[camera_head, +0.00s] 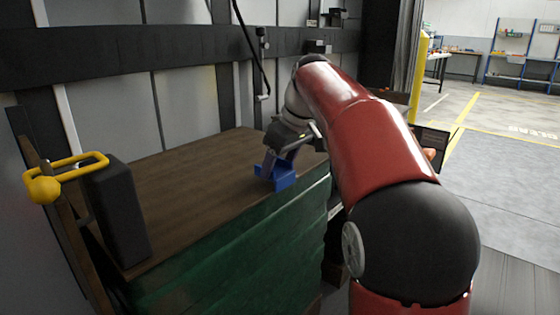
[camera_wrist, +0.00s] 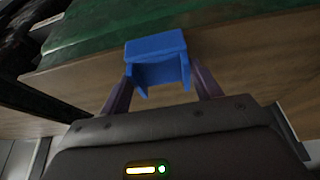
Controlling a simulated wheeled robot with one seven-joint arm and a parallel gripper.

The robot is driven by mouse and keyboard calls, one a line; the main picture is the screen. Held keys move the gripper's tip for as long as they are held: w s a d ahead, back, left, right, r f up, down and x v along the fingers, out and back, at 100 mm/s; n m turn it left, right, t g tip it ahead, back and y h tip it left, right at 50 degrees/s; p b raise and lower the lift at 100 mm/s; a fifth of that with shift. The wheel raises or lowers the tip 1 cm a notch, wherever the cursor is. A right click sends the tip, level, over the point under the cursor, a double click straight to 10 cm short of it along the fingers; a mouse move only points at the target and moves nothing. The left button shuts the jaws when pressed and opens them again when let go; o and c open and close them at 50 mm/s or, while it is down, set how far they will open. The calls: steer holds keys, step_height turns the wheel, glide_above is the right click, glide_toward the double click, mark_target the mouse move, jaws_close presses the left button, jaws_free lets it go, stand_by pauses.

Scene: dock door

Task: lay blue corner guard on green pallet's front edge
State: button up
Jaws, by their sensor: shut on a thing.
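The blue corner guard (camera_head: 284,180) is at the front edge of the green pallet (camera_head: 230,245), near the right end of that edge in the head view. The pallet has a brown wooden top and green sides. My gripper (camera_head: 279,164) points down over the edge and is shut on the guard. In the wrist view, the guard (camera_wrist: 155,48) sits between the two fingers of my gripper (camera_wrist: 160,76), overlapping the line between brown top and green side (camera_wrist: 220,20). I cannot tell whether the guard rests on the edge or hovers just above it.
A black block (camera_head: 118,212) stands on the left end of the pallet top, beside a yellow handle (camera_head: 70,170). A panelled wall with a dark rail (camera_head: 150,52) runs behind. The middle of the top is clear. A yellow post (camera_head: 419,75) stands farther back on the right.

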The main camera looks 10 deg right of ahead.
steer(key=shift+f, duration=0.3)
steer(key=o, duration=1)
steer(key=shift+r, duration=0.1)
steer(key=shift+r, duration=0.35)
steer(key=p+v, duration=0.4)
steer(key=v, duration=0.8)
steer(key=shift+s+r, duration=0.1)
steer(key=shift+r, duration=0.05)
